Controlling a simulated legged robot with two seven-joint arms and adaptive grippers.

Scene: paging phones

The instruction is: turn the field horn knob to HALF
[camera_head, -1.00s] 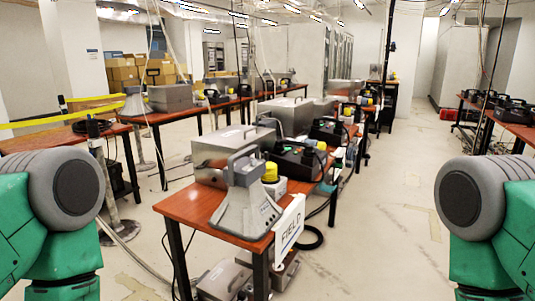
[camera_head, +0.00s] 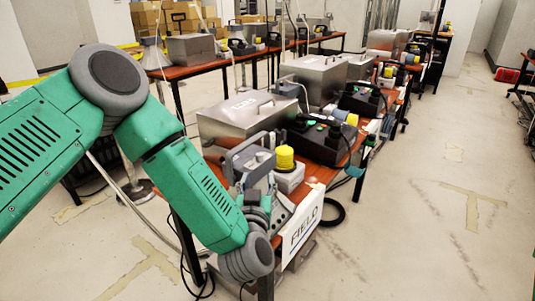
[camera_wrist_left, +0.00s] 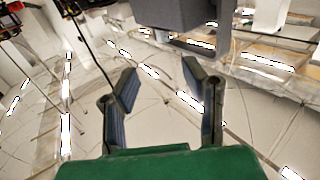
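The grey field horn (camera_head: 254,161) stands at the near end of the front table, next to the white FIELD sign (camera_head: 302,228). My left forearm and wrist cover its lower part in the head view, and I cannot make out its knob or the knob's setting. My left gripper shows in the left wrist view (camera_wrist_left: 159,66) with its two dark fingers spread apart and nothing between them. A dark grey block (camera_wrist_left: 185,12) is at the top of that view, beyond the fingers; I cannot tell for sure what it is. My right gripper is in neither view.
A yellow-topped white box (camera_head: 286,170), a silver case (camera_head: 240,117) and a black unit (camera_head: 322,138) crowd the front table (camera_head: 312,182) behind the horn. The floor to the right is open.

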